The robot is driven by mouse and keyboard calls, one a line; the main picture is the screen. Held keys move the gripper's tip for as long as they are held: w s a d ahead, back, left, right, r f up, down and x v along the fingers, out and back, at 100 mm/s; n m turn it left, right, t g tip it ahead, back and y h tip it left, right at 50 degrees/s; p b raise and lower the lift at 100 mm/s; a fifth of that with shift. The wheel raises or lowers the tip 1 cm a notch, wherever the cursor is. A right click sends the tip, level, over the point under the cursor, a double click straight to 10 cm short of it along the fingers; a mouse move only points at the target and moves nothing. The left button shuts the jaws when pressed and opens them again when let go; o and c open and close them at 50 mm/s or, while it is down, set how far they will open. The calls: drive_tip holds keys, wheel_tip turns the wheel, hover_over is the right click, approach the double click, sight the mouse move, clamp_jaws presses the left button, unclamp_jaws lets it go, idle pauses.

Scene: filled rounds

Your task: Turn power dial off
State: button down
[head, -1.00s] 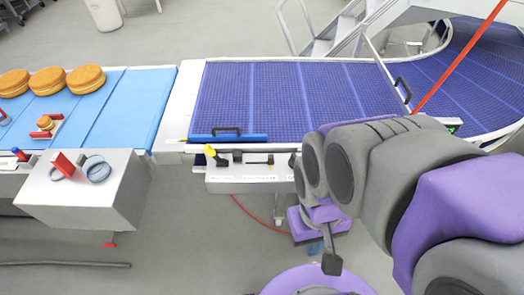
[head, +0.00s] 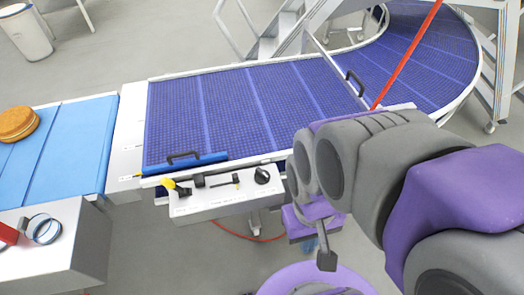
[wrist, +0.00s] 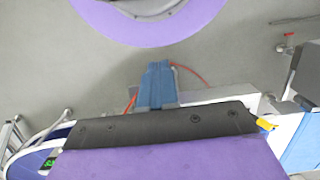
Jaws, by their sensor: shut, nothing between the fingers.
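The grey control panel (head: 225,198) is mounted on the near side of the blue conveyor in the head view. It carries a yellow-handled knob (head: 175,187) at its left, small black switches (head: 236,180) in the middle and a round black dial (head: 263,175) at its right. The labels are too small to read, so I cannot tell which is the power dial. My gripper fills the lower part of the wrist view (wrist: 155,128), purple with a dark edge, shut and empty. In the head view my arm stands right of the panel, apart from the dial.
The purple-blue mesh conveyor (head: 240,105) curves away to the right behind my arm. A light-blue belt (head: 60,155) with a round cake (head: 19,124) is on the left. A grey box (head: 70,250) juts out at lower left. A red pole (head: 408,50) slants above the conveyor.

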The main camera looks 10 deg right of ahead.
drive_tip(key=shift+a, duration=0.5)
drive_tip(key=c, duration=1.9)
unclamp_jaws()
drive_tip(key=shift+d, duration=0.15)
